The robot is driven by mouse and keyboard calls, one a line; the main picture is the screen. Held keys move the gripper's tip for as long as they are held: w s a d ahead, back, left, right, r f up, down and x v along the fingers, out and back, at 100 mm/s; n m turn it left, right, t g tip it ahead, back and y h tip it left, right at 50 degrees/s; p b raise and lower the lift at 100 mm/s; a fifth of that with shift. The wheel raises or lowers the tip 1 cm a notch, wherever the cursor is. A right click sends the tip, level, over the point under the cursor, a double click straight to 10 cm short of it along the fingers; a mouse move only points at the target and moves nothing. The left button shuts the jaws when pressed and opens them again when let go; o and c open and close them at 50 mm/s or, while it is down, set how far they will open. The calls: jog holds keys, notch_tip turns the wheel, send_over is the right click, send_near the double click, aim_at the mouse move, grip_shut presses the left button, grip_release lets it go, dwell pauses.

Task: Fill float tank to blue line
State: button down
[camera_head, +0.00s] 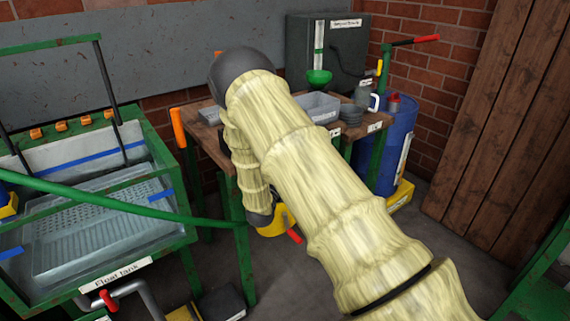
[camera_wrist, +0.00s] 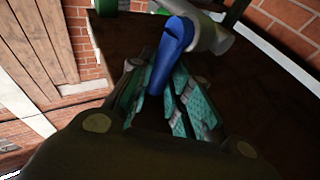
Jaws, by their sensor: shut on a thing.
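The float tank (camera_head: 113,267) stands at the left in the head view, in a green frame with a label on its front. A blue line (camera_head: 85,164) runs along its inner back wall, with more blue marks on its sides. A perforated tray shows inside; I cannot tell the water level. In the wrist view my gripper (camera_wrist: 158,98) has its teal-padded fingers shut on a blue handle (camera_wrist: 172,45), which joins a pale grey fitting (camera_wrist: 213,37). My fingertips are not clear in the head view, where my arm blocks much of the middle.
A green hose (camera_head: 100,199) crosses in front of the tank. A red-handled valve (camera_head: 108,299) sits on a pipe below it. A wooden bench (camera_head: 201,141) with a grey bin (camera_head: 318,107) stands behind my arm. A blue drum (camera_head: 394,145) is at the right. Some floor is clear.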

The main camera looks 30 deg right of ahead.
jog(key=c, duration=1.3)
grip_release()
jog(key=v, duration=1.2)
jog(key=shift+s, duration=0.1)
